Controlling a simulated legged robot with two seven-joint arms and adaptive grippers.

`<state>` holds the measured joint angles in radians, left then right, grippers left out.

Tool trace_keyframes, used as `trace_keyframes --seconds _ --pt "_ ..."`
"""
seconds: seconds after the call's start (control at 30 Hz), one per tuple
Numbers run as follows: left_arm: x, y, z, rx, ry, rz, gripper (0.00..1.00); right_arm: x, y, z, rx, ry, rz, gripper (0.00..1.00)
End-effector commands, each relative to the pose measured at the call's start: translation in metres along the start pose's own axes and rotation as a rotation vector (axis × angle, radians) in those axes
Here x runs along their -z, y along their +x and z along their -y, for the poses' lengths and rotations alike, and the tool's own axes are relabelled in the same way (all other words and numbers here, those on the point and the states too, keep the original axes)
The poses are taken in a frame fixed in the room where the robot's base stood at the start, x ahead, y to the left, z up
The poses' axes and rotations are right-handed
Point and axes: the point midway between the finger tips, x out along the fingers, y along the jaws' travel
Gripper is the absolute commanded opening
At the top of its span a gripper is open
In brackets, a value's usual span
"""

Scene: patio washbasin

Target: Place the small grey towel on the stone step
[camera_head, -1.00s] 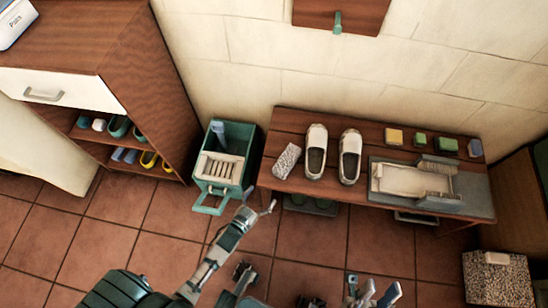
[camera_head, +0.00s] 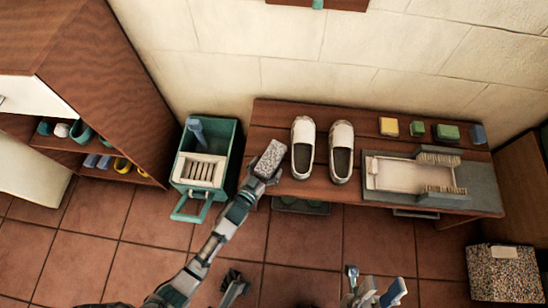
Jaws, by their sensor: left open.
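A small speckled grey block-shaped piece (camera_head: 270,158), which looks like the folded towel, lies near the left end of the wooden bench, left of the white shoes. My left gripper (camera_head: 262,181) is open at its near end. The fingertips are close to it or touching; I cannot tell which. A speckled stone block (camera_head: 502,274) with a pale piece on top stands on the floor at the lower right and may be the stone step. What seems to be my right gripper (camera_head: 374,288) is low in the view, partly cut off, its opening unclear.
Two white shoes (camera_head: 303,147) stand beside the grey piece. A grey slab (camera_head: 484,190) with a pale tray and brushes fills the bench's right part; small coloured blocks lie behind. A green crate (camera_head: 231,160) stands left of the bench. Tiled floor in front is largely clear.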

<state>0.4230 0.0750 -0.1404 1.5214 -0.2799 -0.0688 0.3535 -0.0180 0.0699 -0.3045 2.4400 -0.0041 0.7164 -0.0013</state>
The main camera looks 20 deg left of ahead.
Motion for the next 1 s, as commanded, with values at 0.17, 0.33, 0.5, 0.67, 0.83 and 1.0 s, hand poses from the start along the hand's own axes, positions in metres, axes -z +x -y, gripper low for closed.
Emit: trace_keyframes --seconds 0.17,0.33,0.5,0.67,0.83,1.0 --pt "0.0021 0.0093 -0.0001 0.000 0.001 -0.004 0.92 -0.0005 0.0020 0.0005 0.005 -0.001 -0.014 0.40" --pt "0.0038 0.0092 0.0001 0.000 0.001 -0.005 0.87 0.0003 0.0029 0.0007 0.005 -0.001 -0.015 0.40" --pt "0.0033 0.0091 0.0001 0.000 0.001 -0.004 0.44 -0.0034 0.0025 -0.0002 0.004 0.000 -0.011 0.40" --pt "0.0036 0.0091 0.0001 0.000 0.000 -0.005 0.18 -0.0033 0.0025 -0.0002 0.005 0.000 -0.011 0.40" --pt "0.0033 0.0090 0.0001 0.000 0.000 -0.005 0.18 -0.0031 0.0026 -0.0001 0.005 0.000 -0.012 0.40" --pt "0.0049 0.0090 0.0007 0.000 0.001 -0.005 0.17 -0.0013 0.0046 0.0001 0.005 0.000 -0.016 0.40"
